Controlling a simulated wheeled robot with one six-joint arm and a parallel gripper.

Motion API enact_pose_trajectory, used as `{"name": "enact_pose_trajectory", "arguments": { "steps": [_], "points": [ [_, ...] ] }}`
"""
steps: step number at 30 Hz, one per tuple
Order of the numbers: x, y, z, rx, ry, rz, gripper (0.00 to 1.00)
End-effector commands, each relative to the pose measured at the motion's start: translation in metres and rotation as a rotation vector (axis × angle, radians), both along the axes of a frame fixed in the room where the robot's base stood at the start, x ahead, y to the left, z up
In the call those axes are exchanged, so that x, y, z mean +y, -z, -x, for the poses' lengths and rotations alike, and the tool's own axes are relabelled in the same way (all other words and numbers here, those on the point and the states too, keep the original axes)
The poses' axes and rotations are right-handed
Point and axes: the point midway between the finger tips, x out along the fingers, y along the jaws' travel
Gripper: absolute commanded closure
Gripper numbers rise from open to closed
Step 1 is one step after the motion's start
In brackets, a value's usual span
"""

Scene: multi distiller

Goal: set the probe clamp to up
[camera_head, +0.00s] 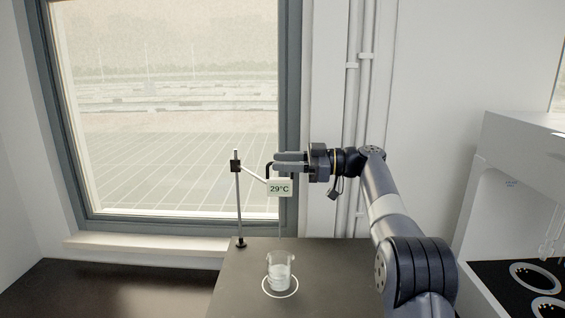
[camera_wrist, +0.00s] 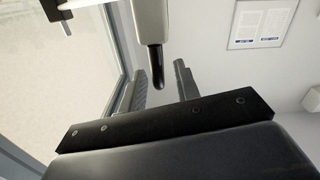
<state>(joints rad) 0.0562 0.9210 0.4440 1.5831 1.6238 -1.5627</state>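The probe clamp is a white arm (camera_head: 254,173) held by a black block (camera_head: 236,165) on an upright metal rod (camera_head: 238,205). It carries a white display box (camera_head: 280,188) reading 29°C, with a thin probe hanging below it. A black handle (camera_head: 269,170) rises beside the box. My gripper (camera_head: 277,161) is at the handle, just above the box. In the wrist view a black handle end (camera_wrist: 157,72) on a pale part lies between the fingers of my gripper (camera_wrist: 159,80), with gaps on both sides. The fingers are apart. Contact cannot be told from the head view.
A glass beaker (camera_head: 280,270) stands on a white ring on the dark bench (camera_head: 335,262), below the probe. A window (camera_head: 170,120) is behind. A white cabinet (camera_head: 500,175) with round openings is at the right.

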Motion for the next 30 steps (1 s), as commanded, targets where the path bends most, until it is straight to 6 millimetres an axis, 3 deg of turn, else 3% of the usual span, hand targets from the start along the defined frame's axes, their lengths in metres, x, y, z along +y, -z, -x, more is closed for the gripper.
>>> {"name": "enact_pose_trajectory", "arguments": {
  "steps": [9, 15, 21, 30],
  "points": [
    [-0.062, 0.002, -0.001, -0.002, 0.004, 0.0, 0.69],
    [-0.092, 0.0, -0.001, -0.002, 0.003, -0.001, 0.69],
    [-0.102, 0.0, 0.0, -0.001, 0.001, -0.001, 0.69],
    [-0.101, 0.0, 0.0, -0.001, 0.001, -0.001, 0.69]
  ]
}}
